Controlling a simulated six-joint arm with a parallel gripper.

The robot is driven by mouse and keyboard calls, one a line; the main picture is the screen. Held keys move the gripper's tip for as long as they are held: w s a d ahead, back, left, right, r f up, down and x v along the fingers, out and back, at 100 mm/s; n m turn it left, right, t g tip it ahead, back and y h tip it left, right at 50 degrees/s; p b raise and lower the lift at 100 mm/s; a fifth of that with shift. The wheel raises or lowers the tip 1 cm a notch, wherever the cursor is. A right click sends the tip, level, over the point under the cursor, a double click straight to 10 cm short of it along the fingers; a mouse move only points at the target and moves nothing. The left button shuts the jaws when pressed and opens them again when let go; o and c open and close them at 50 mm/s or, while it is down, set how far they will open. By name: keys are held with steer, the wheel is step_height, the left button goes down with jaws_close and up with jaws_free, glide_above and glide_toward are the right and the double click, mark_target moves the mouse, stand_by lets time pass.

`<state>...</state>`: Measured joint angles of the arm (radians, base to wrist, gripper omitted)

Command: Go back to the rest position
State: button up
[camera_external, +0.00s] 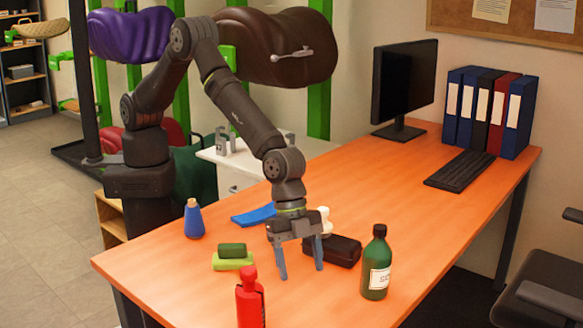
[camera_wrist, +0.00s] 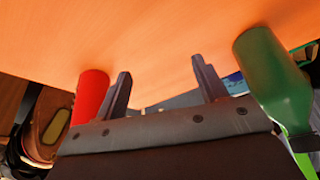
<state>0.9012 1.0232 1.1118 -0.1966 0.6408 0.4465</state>
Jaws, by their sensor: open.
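My gripper (camera_external: 300,268) is low over the orange desk (camera_external: 425,180), near its front half. Its two fingers point down, spread apart, with nothing between them. In the wrist view the fingers of my gripper (camera_wrist: 165,85) also stand apart and empty, with the orange desktop beyond. A red bottle (camera_external: 250,300) stands in front of and left of the gripper. A green bottle with a white label (camera_external: 376,265) stands to its right. The wrist view shows the red bottle (camera_wrist: 89,95) on the left and the green bottle (camera_wrist: 270,75) on the right.
A black case (camera_external: 338,249) lies just behind the gripper, with a white-topped object (camera_external: 323,220) by it. Monitor (camera_external: 404,85), keyboard (camera_external: 465,168) and binders (camera_external: 488,110) stand far right. The desk's middle right is clear.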

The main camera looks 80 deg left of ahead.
steer(key=shift+w+a+f, duration=0.1)
steer(key=shift+w+f, duration=0.3)
steer(key=shift+f, duration=0.75)
steer(key=shift+o, duration=0.4)
